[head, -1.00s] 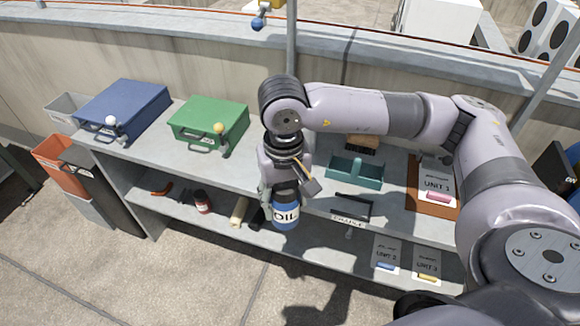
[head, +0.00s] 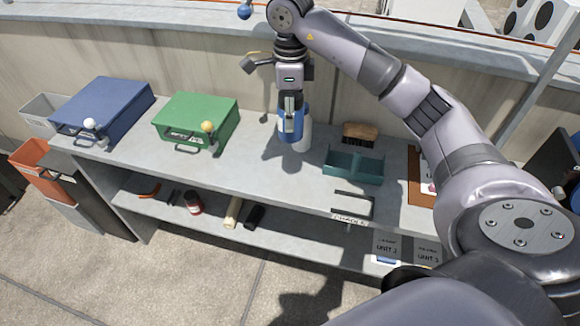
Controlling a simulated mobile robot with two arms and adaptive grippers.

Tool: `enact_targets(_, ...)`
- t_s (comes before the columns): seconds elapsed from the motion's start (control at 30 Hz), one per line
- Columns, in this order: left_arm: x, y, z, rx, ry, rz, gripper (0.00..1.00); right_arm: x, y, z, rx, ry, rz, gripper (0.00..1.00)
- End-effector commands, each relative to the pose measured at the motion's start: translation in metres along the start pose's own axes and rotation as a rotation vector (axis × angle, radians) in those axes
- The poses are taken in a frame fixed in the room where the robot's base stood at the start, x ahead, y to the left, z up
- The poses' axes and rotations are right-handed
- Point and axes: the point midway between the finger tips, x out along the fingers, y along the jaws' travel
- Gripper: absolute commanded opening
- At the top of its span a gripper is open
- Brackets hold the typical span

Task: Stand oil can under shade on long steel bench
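The long steel bench (head: 255,170) runs across the view along the wall. My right gripper (head: 291,103) points down over the middle of its top, shut around the blue oil can (head: 291,127). The can is roughly upright, and its label cannot be read now. A white rounded shape shows at its right and below; I cannot tell whether it is part of the can. I cannot tell whether the can touches the bench top. No canopy is seen over the bench; its lower shelf (head: 285,237) lies below the top. My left gripper is not in view.
A blue case (head: 104,105) and a green case (head: 197,120) stand left on the top. A teal tray (head: 353,168) and a brush (head: 360,132) are right of the can. Bare top lies between green case and can.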

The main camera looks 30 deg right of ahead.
Motion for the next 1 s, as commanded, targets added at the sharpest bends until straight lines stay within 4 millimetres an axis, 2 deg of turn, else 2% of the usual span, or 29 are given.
enact_targets(0.03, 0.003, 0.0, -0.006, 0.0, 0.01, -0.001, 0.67, 0.017, 0.002, 0.001, -0.003, 0.0, 0.007, 0.1)
enact_targets(0.17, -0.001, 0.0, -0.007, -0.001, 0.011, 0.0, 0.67, 0.047, 0.002, 0.0, -0.002, 0.003, 0.007, 0.1)
enact_targets(0.4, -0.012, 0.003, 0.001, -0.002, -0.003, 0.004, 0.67, 0.103, 0.001, 0.0, -0.003, 0.001, 0.004, 0.1)
enact_targets(0.5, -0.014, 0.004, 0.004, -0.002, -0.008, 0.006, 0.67, 0.116, 0.001, 0.0, -0.003, 0.0, 0.002, 0.1)
enact_targets(0.67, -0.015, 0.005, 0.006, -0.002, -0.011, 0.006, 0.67, 0.126, 0.0, 0.001, -0.004, -0.001, -0.001, 0.1)
enact_targets(0.9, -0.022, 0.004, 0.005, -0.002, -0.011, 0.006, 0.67, 0.159, 0.001, 0.0, -0.003, 0.0, 0.002, 0.1)
enact_targets(1.0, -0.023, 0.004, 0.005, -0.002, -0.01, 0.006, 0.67, 0.166, 0.0, 0.001, -0.004, -0.002, 0.0, 0.1)
